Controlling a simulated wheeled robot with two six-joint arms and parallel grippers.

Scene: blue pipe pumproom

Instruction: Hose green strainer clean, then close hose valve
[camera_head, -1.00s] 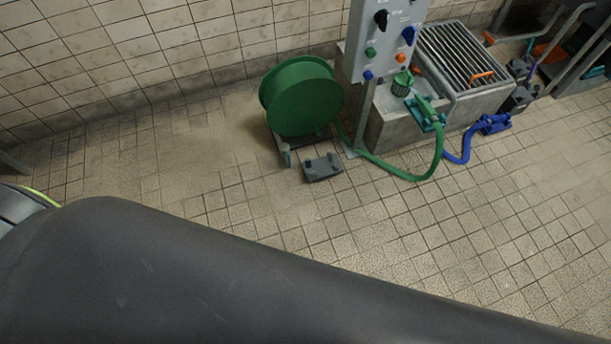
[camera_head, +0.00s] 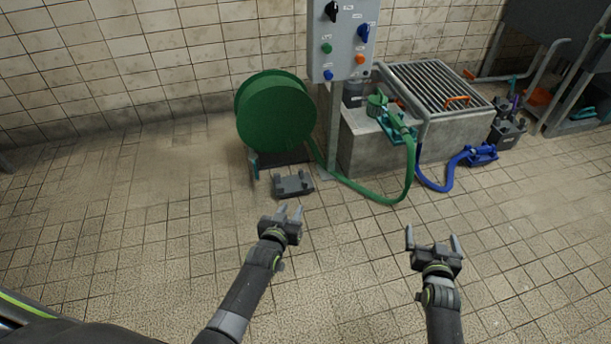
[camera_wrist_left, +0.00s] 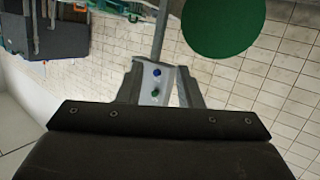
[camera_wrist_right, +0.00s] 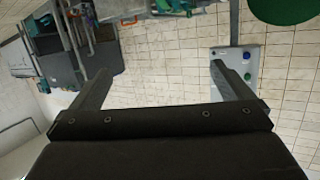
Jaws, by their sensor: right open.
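A small green cylindrical object (camera_head: 376,104), perhaps the strainer, stands on the concrete block beside the grated basin in the head view. I cannot tell how dirty it is. A green hose nozzle (camera_head: 398,125) lies by it in a teal cradle. The green hose (camera_head: 384,199) loops down to the floor and back to a green reel (camera_head: 272,112). I cannot make out the hose valve clearly. My left gripper (camera_head: 290,210) is partly open and empty, in front of the reel. My right gripper (camera_head: 432,238) is open wide and empty, to the right and closer to me.
A grey control panel (camera_head: 341,50) with knobs stands behind the hose. A grey fixture (camera_head: 293,185) sits on the floor before the reel. The grated basin (camera_head: 432,86) has an orange handle on top. A blue hose (camera_head: 446,182) lies at right. Foreground floor is clear.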

